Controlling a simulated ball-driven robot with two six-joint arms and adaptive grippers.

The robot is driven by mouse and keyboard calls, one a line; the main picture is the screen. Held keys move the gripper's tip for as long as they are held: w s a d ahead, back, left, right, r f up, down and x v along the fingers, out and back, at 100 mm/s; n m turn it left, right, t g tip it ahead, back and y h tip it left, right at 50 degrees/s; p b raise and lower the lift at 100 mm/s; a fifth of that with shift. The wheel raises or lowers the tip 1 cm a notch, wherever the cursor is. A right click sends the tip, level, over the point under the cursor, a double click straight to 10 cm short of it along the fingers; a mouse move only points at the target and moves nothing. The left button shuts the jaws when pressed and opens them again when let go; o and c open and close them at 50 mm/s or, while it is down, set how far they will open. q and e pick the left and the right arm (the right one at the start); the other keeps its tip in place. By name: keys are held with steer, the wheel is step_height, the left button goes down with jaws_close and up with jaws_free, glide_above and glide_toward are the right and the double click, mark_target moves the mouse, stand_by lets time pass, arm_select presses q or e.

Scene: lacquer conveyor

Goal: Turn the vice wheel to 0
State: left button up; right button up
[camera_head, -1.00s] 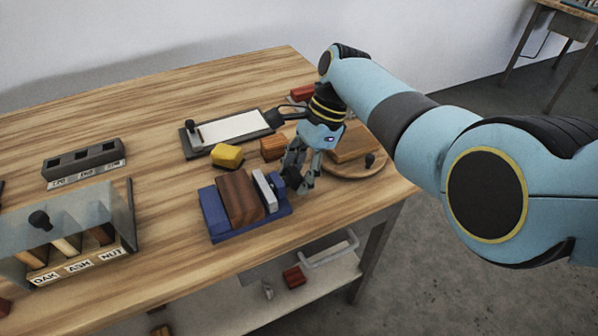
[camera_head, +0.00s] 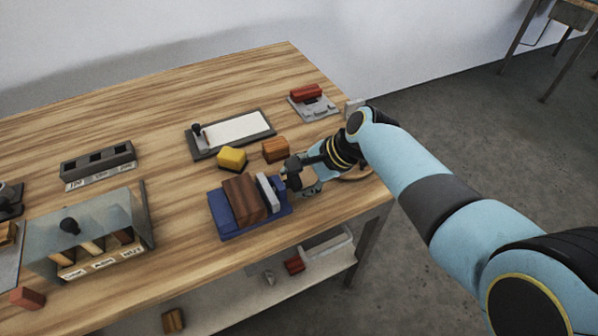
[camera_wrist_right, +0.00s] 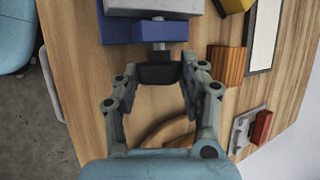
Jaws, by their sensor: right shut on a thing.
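The blue vice (camera_head: 222,220) stands near the table's front edge, with a dark brown wood block (camera_head: 243,200) between its blue jaw and its grey jaw (camera_head: 268,193). In the right wrist view the dark vice wheel (camera_wrist_right: 160,75) sits at the end of a short metal screw coming from the vice. My right gripper (camera_wrist_right: 160,72) has one finger on each side of the wheel and is shut on it. In the head view the right gripper (camera_head: 291,178) reaches the wheel from the right, and largely hides it. No number shows on the wheel. My left gripper is not in view.
A yellow block (camera_head: 231,159) and an orange-brown block (camera_head: 275,150) lie behind the vice. A clipboard-like board (camera_head: 238,131) is farther back. A round wooden board (camera_head: 357,174) lies partly under my right arm. A labelled bin (camera_head: 100,232) stands left.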

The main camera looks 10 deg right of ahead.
steer(key=o, duration=1.2)
steer(key=v, duration=1.2)
